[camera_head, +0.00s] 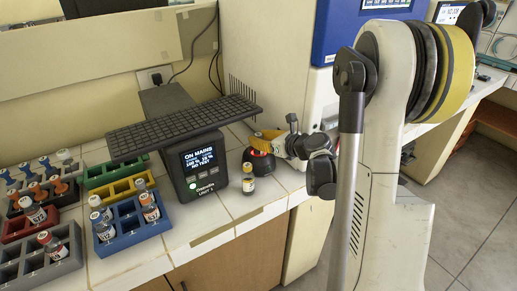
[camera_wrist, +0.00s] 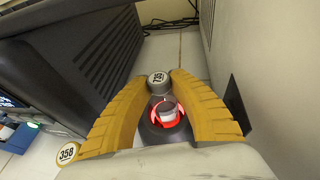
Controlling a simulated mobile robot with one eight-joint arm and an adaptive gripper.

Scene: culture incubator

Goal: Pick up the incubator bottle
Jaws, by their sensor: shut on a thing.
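My gripper (camera_wrist: 158,84) shows yellow fingers closed around a grey-capped bottle (camera_wrist: 158,78) at their tips. The cap carries a small printed label, and most of the bottle's body is hidden. A round dark incubator (camera_wrist: 150,133) with a glowing red ring lies between the fingers in the wrist view, with a pale and red round piece in its middle. I cannot tell whether the held bottle touches it. In the head view, my gripper (camera_head: 268,136) is right at the top of the incubator (camera_head: 259,165), and its fingers hide the held bottle.
A yellow-labelled bottle (camera_head: 248,181) stands just in front of the incubator; its cap, marked 35B, shows in the wrist view (camera_wrist: 67,153). A dark display unit (camera_head: 198,170) with a ribbed top stands left. Coloured racks (camera_head: 130,228) with bottles fill the counter's left. A blue-and-white machine is behind.

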